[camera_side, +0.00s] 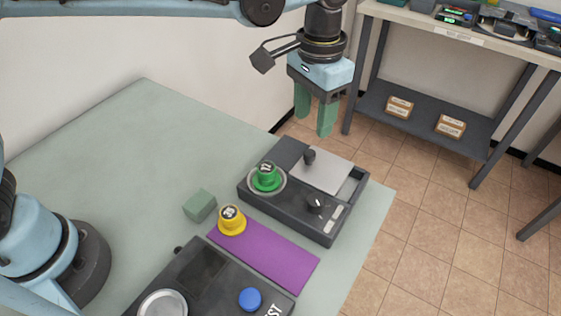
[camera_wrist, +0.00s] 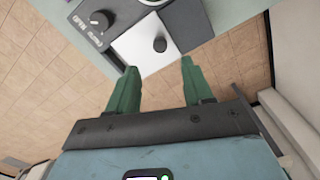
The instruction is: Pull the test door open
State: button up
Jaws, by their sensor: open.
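The test door looks like the light grey flat panel (camera_side: 322,171) with a dark round knob (camera_side: 309,156) on the dark box (camera_side: 290,214). In the wrist view the panel (camera_wrist: 140,52) and its knob (camera_wrist: 160,45) lie just beyond my fingertips. My gripper (camera_side: 315,118) is open and empty, pointing down above and behind the box in the side view. Its green fingers (camera_wrist: 157,76) stand apart in the wrist view, touching nothing. A dark slot shows beside the panel at the box's right end.
A green knob (camera_side: 267,177) and a black dial (camera_side: 316,202) stand on the same box. A yellow knob (camera_side: 232,220), a green cube (camera_side: 200,205), a purple mat (camera_side: 262,252) and a panel with a blue button (camera_side: 250,299) are nearby. The table's back left is clear.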

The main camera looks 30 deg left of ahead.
aim_at(309, 152)
notch_tip(309, 152, down, 8)
jog(key=shift+f, duration=0.1)
jog(key=shift+c, duration=0.2)
grip_shut()
dwell(0.3)
